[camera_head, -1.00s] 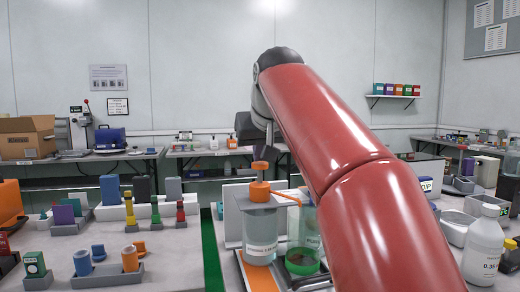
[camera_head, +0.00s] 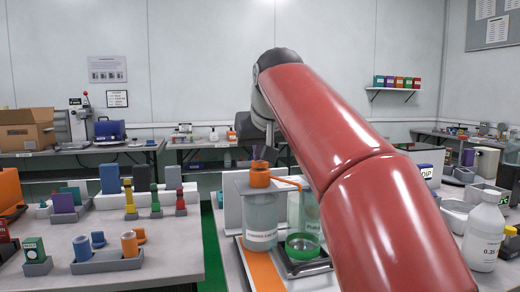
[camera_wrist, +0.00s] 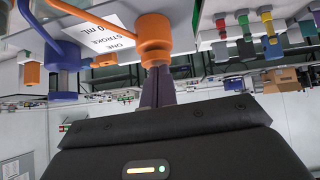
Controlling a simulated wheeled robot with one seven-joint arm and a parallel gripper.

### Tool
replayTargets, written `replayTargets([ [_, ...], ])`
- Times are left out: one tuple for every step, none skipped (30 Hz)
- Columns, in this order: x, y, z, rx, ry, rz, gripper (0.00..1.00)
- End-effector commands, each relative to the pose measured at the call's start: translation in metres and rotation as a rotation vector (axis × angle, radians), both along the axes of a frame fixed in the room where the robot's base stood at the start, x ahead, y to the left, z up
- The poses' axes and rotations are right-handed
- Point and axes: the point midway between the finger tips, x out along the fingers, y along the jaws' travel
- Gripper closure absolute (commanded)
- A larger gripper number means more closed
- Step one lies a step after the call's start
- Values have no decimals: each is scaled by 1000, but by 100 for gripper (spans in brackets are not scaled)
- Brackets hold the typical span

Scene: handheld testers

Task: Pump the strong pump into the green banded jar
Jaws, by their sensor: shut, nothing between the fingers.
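The orange pump (camera_head: 260,177) sits on a clear bottle (camera_head: 261,222), its head low on the collar and its spout pointing right over the green banded jar (camera_head: 303,249). My arm covers part of that clear jar. My gripper (camera_head: 259,153) is directly above the pump head with its fingers shut. In the wrist view the closed dark fingers (camera_wrist: 158,88) meet the top of the orange head (camera_wrist: 155,38), apparently touching it. A blue pump (camera_wrist: 62,55) stands beside it there. A card (camera_wrist: 108,28) near them reads "ONE STROKE" with a partly hidden mL figure.
A white bottle (camera_head: 484,232) stands at the right. The left table (camera_head: 165,255) holds several coloured blocks and cylinders. A green floor strip (camera_head: 212,250) separates the tables. My red arm hides much of the right side.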

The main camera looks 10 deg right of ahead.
Motion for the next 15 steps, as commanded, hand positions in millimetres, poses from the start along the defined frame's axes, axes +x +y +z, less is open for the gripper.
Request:
replayTargets([
  [1, 0, 8, 0, 5, 0, 100],
  [1, 0, 13, 1, 4, 1, 100],
  [1, 0, 20, 1, 3, 1, 100],
  [2, 0, 25, 1, 1, 1, 100],
  [2, 0, 30, 1, 0, 1, 100],
  [3, 0, 37, 1, -1, 1, 100],
  [3, 0, 42, 1, -2, 1, 100],
  [3, 0, 47, 1, -3, 1, 100],
  [-7, 1, 50, 1, -9, 1, 100],
  [-13, 1, 55, 1, -10, 1, 100],
  [-18, 1, 60, 1, -11, 1, 100],
  [-25, 1, 67, 0, -10, 0, 100],
  [-30, 1, 72, 0, -11, 1, 100],
  [-35, 2, 76, 0, -10, 0, 100],
  [-40, 2, 82, 0, -11, 1, 100],
])
